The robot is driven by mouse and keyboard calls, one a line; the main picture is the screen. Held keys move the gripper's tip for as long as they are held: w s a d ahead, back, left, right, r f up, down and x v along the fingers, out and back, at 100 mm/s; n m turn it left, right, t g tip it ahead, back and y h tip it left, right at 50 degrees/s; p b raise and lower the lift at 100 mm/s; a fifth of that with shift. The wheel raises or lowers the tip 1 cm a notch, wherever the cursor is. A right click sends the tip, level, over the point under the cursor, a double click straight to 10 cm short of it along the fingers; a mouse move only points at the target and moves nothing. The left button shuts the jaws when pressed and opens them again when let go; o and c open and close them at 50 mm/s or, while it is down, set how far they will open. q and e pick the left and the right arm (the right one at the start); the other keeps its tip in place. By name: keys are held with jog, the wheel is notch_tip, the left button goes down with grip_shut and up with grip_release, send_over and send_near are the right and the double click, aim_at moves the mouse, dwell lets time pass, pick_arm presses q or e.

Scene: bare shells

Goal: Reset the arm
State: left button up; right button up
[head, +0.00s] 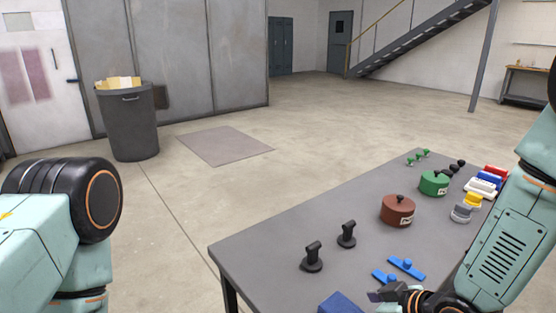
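My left arm comes in at the lower left, showing a teal link and a black joint with an orange ring. Its gripper is outside the picture. My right arm comes down along the right edge over the table (290,240). The dark end at the bottom edge looks like my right gripper (388,292), partly cut off, close to two blue handled bars (406,267). I cannot tell whether it is open or shut, or whether it touches the bars.
The table also holds two black upright handles (346,236), a brown lidded pot (398,210), a green pot (434,183), a blue block (341,304) and several small coloured pieces at the far right. A dark bin (130,125) stands far left. The floor between is clear.

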aim_at(343, 310)
jog(key=p+v, duration=0.1)
jog(key=v, duration=0.3)
jog(key=shift+r, duration=0.1)
jog(key=shift+w+a+f, duration=0.2)
jog(key=shift+f, duration=0.3)
jog(key=b+x, duration=0.3)
jog(key=x, duration=0.4)
jog(key=shift+w+a+f, duration=0.2)
jog(key=shift+f, duration=0.05)
jog(key=shift+w+a, duration=0.1)
jog(key=shift+w, duration=0.05)
notch_tip(343, 310, up, 10)
jog(key=p, duration=0.5)
jog(key=s+d+r+n+g+y, duration=0.1)
jog(key=s+d+r+n, duration=0.1)
jog(key=s, duration=0.4)
jog(key=shift+d+r+n+b, duration=0.35)
jog(key=shift+d+n, duration=0.05)
jog(key=shift+d, duration=0.5)
